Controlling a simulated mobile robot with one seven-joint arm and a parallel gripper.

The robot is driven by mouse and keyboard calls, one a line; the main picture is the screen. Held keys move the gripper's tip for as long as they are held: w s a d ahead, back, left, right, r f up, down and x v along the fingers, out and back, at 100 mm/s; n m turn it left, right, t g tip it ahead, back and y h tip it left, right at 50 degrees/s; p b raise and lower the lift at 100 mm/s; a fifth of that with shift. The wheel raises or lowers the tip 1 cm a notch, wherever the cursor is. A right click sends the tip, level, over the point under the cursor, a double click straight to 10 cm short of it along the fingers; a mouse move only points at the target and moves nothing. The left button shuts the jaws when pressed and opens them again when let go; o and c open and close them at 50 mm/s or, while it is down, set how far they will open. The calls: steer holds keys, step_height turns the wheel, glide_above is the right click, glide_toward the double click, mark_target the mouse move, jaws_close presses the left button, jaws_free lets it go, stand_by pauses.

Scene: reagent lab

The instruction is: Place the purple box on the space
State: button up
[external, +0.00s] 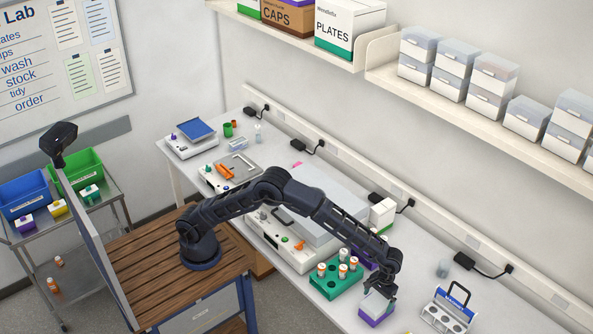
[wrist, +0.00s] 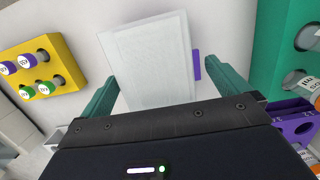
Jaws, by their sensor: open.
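The purple box (external: 376,316), with a purple base and a pale translucent lid, stands on the bench near the front edge. In the wrist view its pale lid (wrist: 150,55) lies between my two fingers, with a purple tab (wrist: 196,65) at its right side. My gripper (external: 378,290) is open, pointing down just above the box, its fingers on either side of the lid. I cannot tell whether they touch it. On the wall shelf (external: 480,120), pale boxes (external: 453,67) stand in stacks of two; one box (external: 526,117) has nothing on top.
A green rack (external: 335,285) with orange-capped bottles stands left of the box, with a purple rack (wrist: 295,125) close by. A yellow rack (wrist: 45,70) holds several capped vials. A grey-white carrier (external: 448,310) stands at right. The shelf overhangs the bench's back.

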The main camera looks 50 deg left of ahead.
step_height(320, 180, up, 10)
steer(key=w, duration=0.1)
steer(key=shift+w+f, duration=0.25)
steer(key=w+a+r+t+h, duration=0.1)
steer(key=w+a+r, duration=0.45)
steer(key=a, duration=0.45)
steer(key=w+a+r, duration=0.5)
steer(key=a+r, duration=0.2)
steer(key=a, duration=0.4)
steer(key=a+r+t, duration=0.1)
steer(key=a+r, duration=0.3)
steer(key=a, duration=0.8)
steer(key=a+r+t, duration=0.1)
steer(key=a+r, duration=0.2)
steer(key=a, duration=0.8)
steer(key=s+a+t, duration=0.1)
steer(key=s+a, duration=0.3)
steer(key=a, duration=0.6)
steer(key=s+a, duration=0.5)
steer(key=a, duration=0.5)
steer(key=s+a+f+t, duration=0.1)
steer(key=s+a+f, duration=0.2)
steer(key=s+a, duration=0.3)
steer(key=s+a+f+t+y, duration=0.1)
steer(key=s+a+f, duration=0.2)
steer(key=s+a, duration=0.4)
steer(key=shift+s+f, duration=0.2)
steer(key=shift+s, duration=0.9)
